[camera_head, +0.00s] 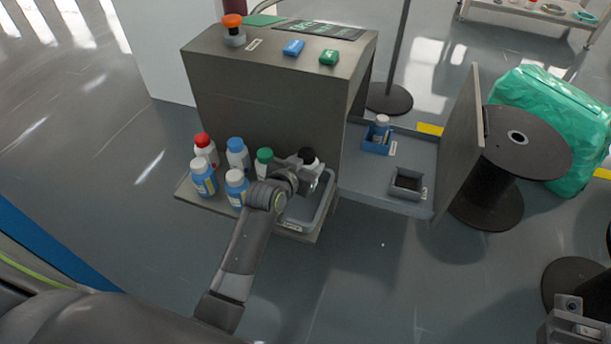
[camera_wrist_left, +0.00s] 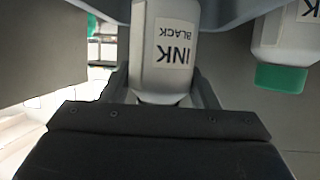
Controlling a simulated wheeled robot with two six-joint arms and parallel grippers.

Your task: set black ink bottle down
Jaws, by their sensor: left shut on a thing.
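The black ink bottle (camera_head: 308,156) has a white body and a black cap. Its "INK BLACK" label shows upside down in the left wrist view (camera_wrist_left: 166,50). My left gripper (camera_head: 307,177) is shut on it, with one finger on each side of the body. The bottle is at the grey bin (camera_head: 326,202) on the machine's low shelf, and my gripper hides part of both. I cannot tell whether the bottle's base touches anything. Part of what looks like my right gripper (camera_head: 577,328) shows at the bottom right corner; its fingers are unclear.
A green-capped bottle (camera_head: 264,161) stands just left of my left gripper; it also shows in the wrist view (camera_wrist_left: 281,78). Several red- and blue-toned bottles (camera_head: 203,178) stand further left on the shelf. The machine body (camera_head: 265,105) rises behind. An open door (camera_head: 462,140) stands to the right.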

